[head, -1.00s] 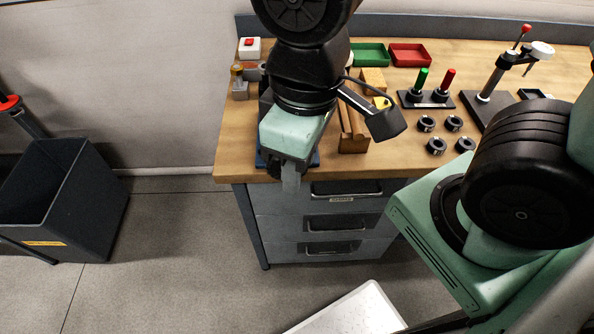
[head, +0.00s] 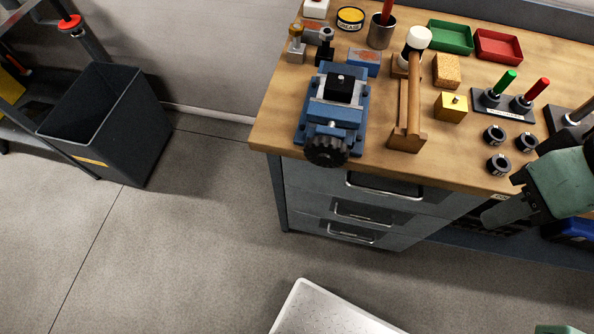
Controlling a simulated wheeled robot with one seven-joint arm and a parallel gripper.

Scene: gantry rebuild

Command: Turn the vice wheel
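The blue and grey vice (head: 312,128) stands at the left front of the wooden bench, with a dark block (head: 340,87) at its jaws. Its black, toothed vice wheel (head: 326,151) faces the front and hangs at the bench's front edge. Nothing covers the wheel. My gripper (head: 500,213) is at the right of the picture, in front of the bench edge, well to the right of the wheel and apart from it. It points left. I see its grey finger part from the side and cannot tell whether it is open.
A wooden holder with a mallet (head: 410,110) stands right of the vice. A yellow block (head: 451,107), black rings (head: 499,164) and a rack with green and red handles (head: 502,103) lie farther right. Drawers (head: 365,212) are below. The floor left of the bench is clear up to a dark bin (head: 105,120).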

